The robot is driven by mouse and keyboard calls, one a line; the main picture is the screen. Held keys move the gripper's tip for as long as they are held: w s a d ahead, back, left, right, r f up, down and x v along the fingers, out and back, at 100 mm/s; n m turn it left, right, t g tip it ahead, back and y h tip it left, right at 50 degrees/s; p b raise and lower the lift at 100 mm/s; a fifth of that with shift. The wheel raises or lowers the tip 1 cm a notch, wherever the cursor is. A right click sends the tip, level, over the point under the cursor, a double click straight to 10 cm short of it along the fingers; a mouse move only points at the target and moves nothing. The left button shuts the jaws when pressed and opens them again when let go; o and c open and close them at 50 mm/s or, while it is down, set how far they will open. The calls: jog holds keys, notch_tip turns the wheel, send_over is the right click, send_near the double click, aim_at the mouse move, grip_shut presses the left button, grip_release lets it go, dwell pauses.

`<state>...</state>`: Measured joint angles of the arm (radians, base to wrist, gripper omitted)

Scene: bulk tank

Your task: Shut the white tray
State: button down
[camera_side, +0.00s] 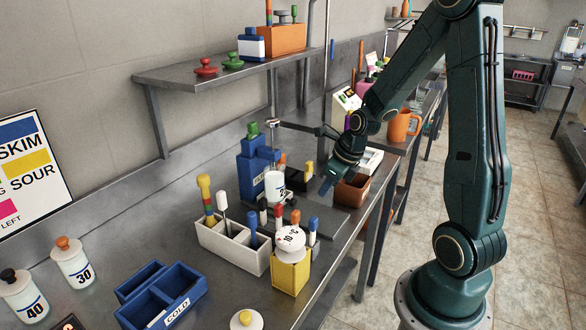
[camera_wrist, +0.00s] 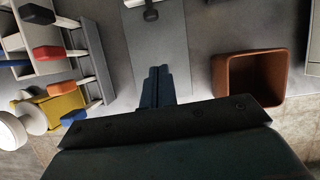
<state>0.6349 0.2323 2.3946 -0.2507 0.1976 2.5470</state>
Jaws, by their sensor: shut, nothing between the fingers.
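A white divided tray (camera_side: 234,247) stands on the steel bench in the side view, open at the top, with several coloured-handled tools upright in it. White walls, probably of this tray, show at the left of the wrist view (camera_wrist: 97,75). A second low white box (camera_side: 371,160) lies behind the brown bin; I cannot tell which one can be shut. My gripper (camera_side: 326,187) is shut and empty, above the bench between the divided tray and the brown bin. It also shows in the wrist view (camera_wrist: 156,75), over a grey plate and touching neither tray.
A brown open bin (camera_side: 353,191) is close beside my gripper. A blue stand (camera_side: 251,170) with a white cup (camera_side: 275,186) is to the left. A yellow box (camera_side: 291,272) with a round dial stands near the front edge. A blue divided box (camera_side: 163,296) is nearer the camera.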

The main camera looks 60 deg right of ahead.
jog(key=shift+v, duration=1.5)
jog(key=s+a+r+n, duration=0.6)
jog(key=a+r+n, duration=0.1)
jog(key=n, duration=1)
jog(key=s+a+r+n+t, duration=0.1)
jog(key=s+a+r+n, duration=0.6)
jog(key=n, duration=1.1)
jog(key=shift+a+r, duration=0.35)
jog(key=shift+a, duration=0.55)
